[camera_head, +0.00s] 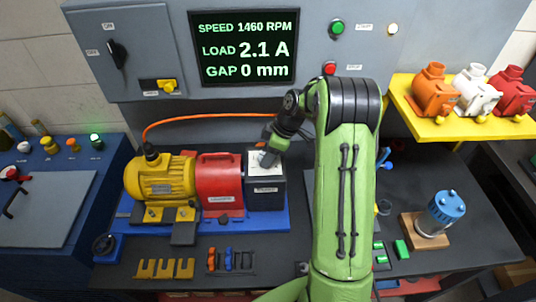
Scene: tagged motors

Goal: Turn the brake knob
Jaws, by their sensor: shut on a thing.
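A dark brake box (266,196) with a pale top plate stands at the right end of the motor row, beside a red coupling guard (221,183) and a yellow motor (161,181). My gripper (268,157) points down at the pale top of the brake box and is shut on the brake knob there. The knob itself is mostly hidden by the gripper, so its angle cannot be told. The display (243,48) reads speed 1460 RPM, load 2.1 A and gap 0 mm.
My green arm covers the bench right of the brake box. An orange cable (205,118) arches behind the motor. A yellow shelf (440,129) holds orange, white and red motors. A blue-topped jar (446,212) stands at right. Yellow brackets (165,268) lie in front.

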